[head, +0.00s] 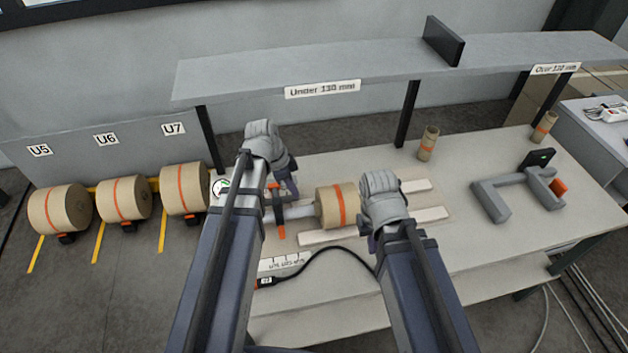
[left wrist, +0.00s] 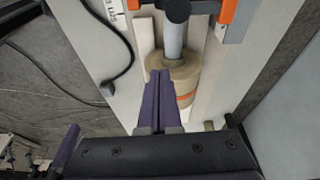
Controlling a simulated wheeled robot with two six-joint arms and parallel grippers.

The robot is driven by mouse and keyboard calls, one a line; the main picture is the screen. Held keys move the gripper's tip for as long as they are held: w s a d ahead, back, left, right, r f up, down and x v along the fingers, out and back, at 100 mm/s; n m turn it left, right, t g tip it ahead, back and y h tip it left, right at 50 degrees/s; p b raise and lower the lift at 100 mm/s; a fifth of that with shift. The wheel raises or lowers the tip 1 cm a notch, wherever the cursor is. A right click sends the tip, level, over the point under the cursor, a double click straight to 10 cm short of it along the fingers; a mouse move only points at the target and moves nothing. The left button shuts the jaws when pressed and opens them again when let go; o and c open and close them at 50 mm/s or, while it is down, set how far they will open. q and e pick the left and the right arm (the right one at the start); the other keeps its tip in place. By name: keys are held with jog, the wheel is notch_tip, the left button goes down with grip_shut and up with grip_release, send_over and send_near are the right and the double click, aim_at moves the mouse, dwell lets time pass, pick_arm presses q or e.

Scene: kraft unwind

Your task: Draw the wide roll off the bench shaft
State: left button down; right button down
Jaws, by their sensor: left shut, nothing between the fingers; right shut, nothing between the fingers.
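The wide roll (head: 337,205) is tan kraft paper with an orange band. It sits on the grey bench shaft (head: 298,212), toward the shaft's right end, above two pale rails (head: 322,234) on the bench. My left gripper (head: 291,190) is shut and empty near the orange-handled shaft stand (head: 277,211), left of the roll. In the left wrist view its closed purple fingers (left wrist: 160,80) overlap the view of the roll (left wrist: 187,77); contact cannot be told. My right gripper (head: 372,240) is shut and empty at the roll's right end, its fingertips partly hidden by its wrist.
A shelf labelled "Under 130 mm" (head: 322,89) and "Over 130 mm" (head: 556,69) spans above the bench. Two narrow rolls (head: 428,144) (head: 544,126) and a grey caliper-like device (head: 518,190) stand right. Three banded rolls (head: 125,198) stand left under U5, U6, U7. A black cable (head: 335,249) crosses the front.

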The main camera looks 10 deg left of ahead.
pick_arm(q)
jog(key=b, duration=1)
send_over(321, 211)
jog(key=s+a, duration=0.1)
jog(key=a, duration=0.2)
jog(key=x, duration=0.3)
jog(key=a+x, duration=0.1)
jog(key=x, duration=0.1)
jog(key=s+a+x, duration=0.1)
jog(key=x, duration=0.2)
jog(key=shift+w+d+f, duration=0.1)
jog(key=shift+d+f, duration=0.05)
jog(key=shift+f, duration=0.5)
jog(key=shift+w+d, duration=0.15)
jog(key=shift+d, duration=0.35)
jog(key=w+d, duration=0.4)
jog(key=d, duration=0.7)
jog(key=w+d, duration=0.5)
jog(key=d, duration=0.7)
jog(key=shift+w, duration=0.35)
jog(key=shift+d, duration=0.1)
